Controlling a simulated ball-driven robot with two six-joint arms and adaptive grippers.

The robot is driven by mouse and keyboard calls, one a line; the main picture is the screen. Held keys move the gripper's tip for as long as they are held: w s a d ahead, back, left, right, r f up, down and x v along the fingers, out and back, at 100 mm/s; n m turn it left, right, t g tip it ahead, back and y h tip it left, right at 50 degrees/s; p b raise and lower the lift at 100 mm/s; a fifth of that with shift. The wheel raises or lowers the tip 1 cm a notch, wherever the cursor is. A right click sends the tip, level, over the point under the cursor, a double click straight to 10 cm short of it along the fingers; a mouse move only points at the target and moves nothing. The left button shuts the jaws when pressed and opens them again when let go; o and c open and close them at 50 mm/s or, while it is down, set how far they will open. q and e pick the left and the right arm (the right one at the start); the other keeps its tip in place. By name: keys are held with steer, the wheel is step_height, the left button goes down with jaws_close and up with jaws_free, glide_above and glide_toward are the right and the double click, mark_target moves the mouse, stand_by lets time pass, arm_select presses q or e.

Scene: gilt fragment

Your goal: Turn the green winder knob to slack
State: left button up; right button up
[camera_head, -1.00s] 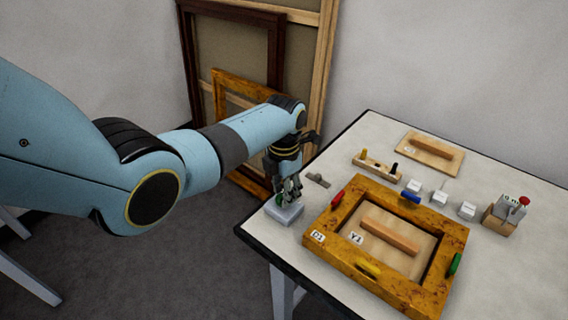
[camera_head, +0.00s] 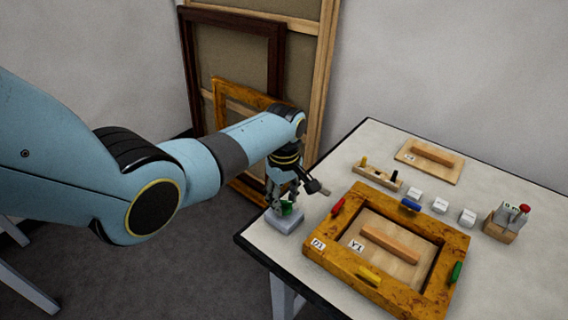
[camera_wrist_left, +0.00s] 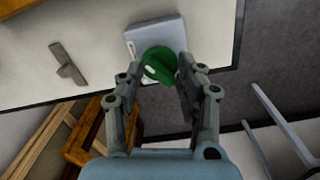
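The green winder knob (camera_wrist_left: 159,66) sits on a small pale grey block (camera_head: 285,220) at the near-left corner of the table. It also shows in the head view (camera_head: 287,208), partly covered by a finger. My left gripper (camera_head: 283,195) points down over the knob. In the left wrist view my left gripper (camera_wrist_left: 160,75) has its two fingers apart, one on each side of the knob. The right finger is very close to the knob; I cannot tell whether it touches. My right gripper is in neither view.
A gilt frame (camera_head: 334,252) with coloured clips lies right of the block. A small metal piece (camera_wrist_left: 67,66) lies near the block. White cubes (camera_head: 440,205), a wooden rack (camera_head: 378,176) and a box with a red knob (camera_head: 504,222) stand farther back. Large frames (camera_head: 240,60) lean behind.

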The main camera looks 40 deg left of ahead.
mark_target(284, 201)
arm_select(q)
steer(key=m, duration=3.6)
steer(key=shift+m, duration=0.8)
steer(key=m, duration=0.3)
steer(key=shift+f+b, duration=0.1)
steer(key=shift+b, duration=0.3)
steer(key=m+b, duration=0.1)
steer(key=m, duration=0.2)
steer(key=shift+f, duration=0.1)
steer(key=shift+r+m+b, duration=0.35)
steer(key=shift+m+b, duration=0.1)
steer(key=shift+m, duration=0.25)
step_height(284, 201, up, 11)
steer(key=shift+f, duration=0.2)
